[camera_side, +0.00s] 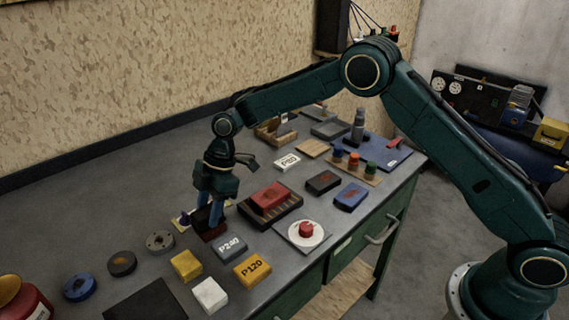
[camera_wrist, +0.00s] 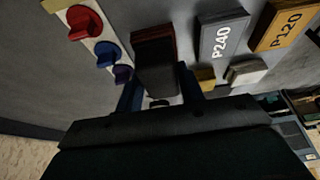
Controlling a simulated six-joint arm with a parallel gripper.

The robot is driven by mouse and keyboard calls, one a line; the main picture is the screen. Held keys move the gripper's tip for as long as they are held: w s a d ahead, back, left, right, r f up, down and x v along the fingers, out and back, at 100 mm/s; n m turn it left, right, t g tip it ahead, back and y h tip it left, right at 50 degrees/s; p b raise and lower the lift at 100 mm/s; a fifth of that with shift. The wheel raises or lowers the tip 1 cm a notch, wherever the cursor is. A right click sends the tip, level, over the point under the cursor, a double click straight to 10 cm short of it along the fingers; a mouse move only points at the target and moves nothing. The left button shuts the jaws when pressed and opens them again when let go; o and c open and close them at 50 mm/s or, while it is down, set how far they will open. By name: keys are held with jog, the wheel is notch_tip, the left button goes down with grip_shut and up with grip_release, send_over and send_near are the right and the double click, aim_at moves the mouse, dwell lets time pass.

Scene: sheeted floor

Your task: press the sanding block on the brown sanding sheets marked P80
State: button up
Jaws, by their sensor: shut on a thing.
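My gripper (camera_side: 208,212) points down with its blue fingers shut on a dark sanding block (camera_side: 202,214). In the wrist view the dark block (camera_wrist: 155,68) fills the space between the fingers. A reddish-brown stack of sheets (camera_side: 214,233) lies directly under the block, and its edge shows past the block in the wrist view (camera_wrist: 152,31). The block is on the stack or just above it; I cannot tell if they touch. Any marking on the brown stack is hidden. The grey P240 stack (camera_side: 230,246) and the yellow P120 stack (camera_side: 252,269) lie beside it.
A panel with red (camera_wrist: 85,22), blue and purple knobs stands close on the other side. A black tray with a red block (camera_side: 270,197) and a red button on a plate (camera_side: 306,230) are to the right. Yellow (camera_side: 186,265) and white blocks (camera_side: 210,295) lie in front.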

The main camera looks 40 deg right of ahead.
aim_at(210, 208)
jog(key=shift+f, duration=0.55)
dwell(1.6)
jog(key=shift+r, duration=3.6)
jog(key=shift+d, duration=0.15)
jog(key=shift+w+d+m, duration=0.1)
jog(key=shift+d+m, duration=0.4)
jog(key=shift+d, duration=0.1)
jog(key=d+m+t, duration=0.1)
jog(key=d+m, duration=0.2)
jog(key=d, duration=0.2)
jog(key=s+d+f+m+t+h, duration=0.1)
jog(key=d+m, duration=0.2)
jog(key=d, duration=0.2)
jog(key=s+d+m+t, duration=0.1)
jog(key=d+m, duration=0.2)
jog(key=d, duration=0.2)
jog(key=shift+d+f+h, duration=0.25)
jog(key=shift+f+h, duration=0.05)
jog(key=shift+f, duration=0.1)
jog(key=s+d+m+h, duration=0.1)
jog(key=s+d+m, duration=0.1)
jog(key=d, duration=0.2)
jog(key=s+d+f+m+t+h, duration=0.1)
jog(key=s+d+m, duration=0.2)
jog(key=d, duration=0.2)
jog(key=s+d+m, duration=0.3)
jog(key=d, duration=0.2)
jog(key=shift+f+h, duration=0.25)
jog(key=shift+h, duration=0.15)
